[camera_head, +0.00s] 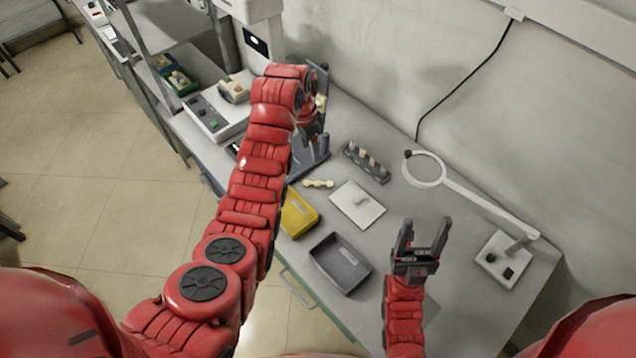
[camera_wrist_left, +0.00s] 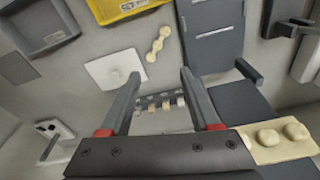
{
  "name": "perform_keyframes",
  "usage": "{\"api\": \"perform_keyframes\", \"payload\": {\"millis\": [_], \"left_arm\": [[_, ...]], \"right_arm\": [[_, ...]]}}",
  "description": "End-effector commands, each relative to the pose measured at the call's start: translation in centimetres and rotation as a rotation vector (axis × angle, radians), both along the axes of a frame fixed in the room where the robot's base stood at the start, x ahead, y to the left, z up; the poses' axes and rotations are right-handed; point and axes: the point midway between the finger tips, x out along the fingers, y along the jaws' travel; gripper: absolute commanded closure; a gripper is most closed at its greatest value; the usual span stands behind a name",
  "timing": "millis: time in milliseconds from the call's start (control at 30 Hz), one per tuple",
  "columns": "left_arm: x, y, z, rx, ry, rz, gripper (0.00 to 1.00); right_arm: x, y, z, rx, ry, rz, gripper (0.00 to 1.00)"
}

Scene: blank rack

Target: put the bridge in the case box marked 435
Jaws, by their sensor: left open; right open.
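A pale, knobbly bridge (camera_head: 318,183) lies on the bench behind the yellow case box (camera_head: 299,214); it also shows in the left wrist view (camera_wrist_left: 157,43). A grey case box (camera_head: 340,263) stands in front, to the right of the yellow one. Both boxes carry labels (camera_wrist_left: 132,6) too small to read surely. My left gripper (camera_wrist_left: 160,74) is open and empty above the bench, its fingers pointing toward the rack and tile area; the arm largely hides it in the head view. My right gripper (camera_head: 422,240) is open and empty, right of the grey box.
A white tile (camera_head: 368,211) with a small piece lies beside the bridge. A dark rack (camera_head: 366,163) holding several tooth-like pieces stands behind it. A ring-shaped lamp (camera_head: 424,169) with a long arm stands at the right. A grey stand (camera_wrist_left: 212,35) is near my left gripper.

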Motion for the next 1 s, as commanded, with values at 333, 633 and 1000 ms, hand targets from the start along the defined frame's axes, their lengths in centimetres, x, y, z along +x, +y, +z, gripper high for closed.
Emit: {"api": "perform_keyframes", "payload": {"millis": [333,633,1000], "left_arm": [[0.4,-0.9,-8.4,0.0,0.0,0.001,0.37],[0.7,-1.1,-11.0,0.0,-0.004,0.002,0.37],[0.5,-2.0,-16.1,0.0,-0.005,0.001,0.37]], "right_arm": [[0.0,0.0,-1.6,0.0,0.0,0.0,0.39],[0.0,0.0,-2.6,0.0,0.0,0.0,0.39],[0.0,0.0,-5.0,0.0,0.001,0.0,0.39]]}}
